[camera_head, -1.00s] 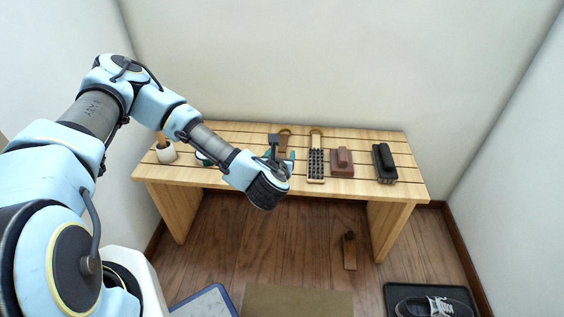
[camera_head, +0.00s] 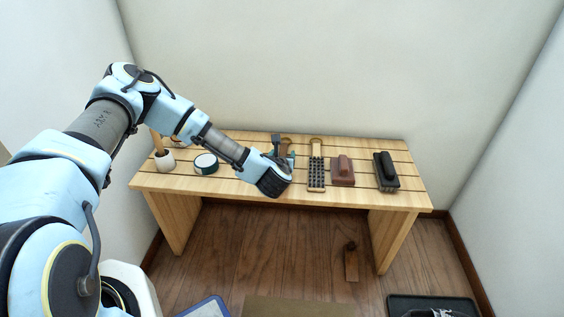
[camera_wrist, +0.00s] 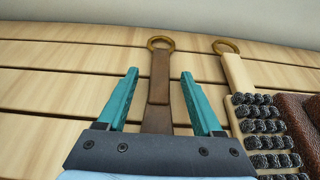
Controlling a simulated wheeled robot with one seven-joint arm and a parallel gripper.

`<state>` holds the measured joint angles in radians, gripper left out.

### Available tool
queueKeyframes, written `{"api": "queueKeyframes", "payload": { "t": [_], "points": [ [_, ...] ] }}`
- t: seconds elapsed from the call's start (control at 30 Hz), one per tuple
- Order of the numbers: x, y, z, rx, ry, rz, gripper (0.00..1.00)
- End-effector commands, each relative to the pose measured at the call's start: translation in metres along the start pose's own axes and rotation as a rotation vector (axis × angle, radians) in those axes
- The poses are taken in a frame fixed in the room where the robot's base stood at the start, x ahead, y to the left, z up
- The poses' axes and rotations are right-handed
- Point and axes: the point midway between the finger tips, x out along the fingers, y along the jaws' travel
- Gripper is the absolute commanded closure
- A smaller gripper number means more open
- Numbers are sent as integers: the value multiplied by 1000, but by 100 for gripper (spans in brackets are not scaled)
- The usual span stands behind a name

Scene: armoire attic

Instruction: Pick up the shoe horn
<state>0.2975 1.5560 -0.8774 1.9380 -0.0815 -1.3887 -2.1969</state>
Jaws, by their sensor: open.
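The shoe horn, a long dark brown strip with a brass ring at its far end, lies on the slatted wooden bench. It runs up the middle of the wrist view (camera_wrist: 160,75), and its ring end shows in the head view (camera_head: 287,141). My gripper (camera_wrist: 160,76) is open, with one teal finger on each side of the strip and a gap to both. In the head view my gripper (camera_head: 281,154) is over the middle of the bench. The near end of the shoe horn is hidden behind my gripper. I cannot tell the height of the fingertips above the slats.
The wooden bench (camera_head: 230,187) also bears a bristled brush with a pale handle (camera_head: 316,164) close on the right, a reddish-brown block (camera_head: 342,172), a black brush (camera_head: 385,170), a round tin (camera_head: 206,163) and a white cup (camera_head: 165,160). A wall stands behind.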

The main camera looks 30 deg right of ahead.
Motion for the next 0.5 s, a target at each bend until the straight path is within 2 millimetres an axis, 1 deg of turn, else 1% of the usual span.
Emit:
{"api": "queueKeyframes", "payload": {
  "t": [0.23,0.5],
  "points": [
    [1,0,0,0,1,0,34],
    [1,0,0,0,1,-1,64]
  ]
}}
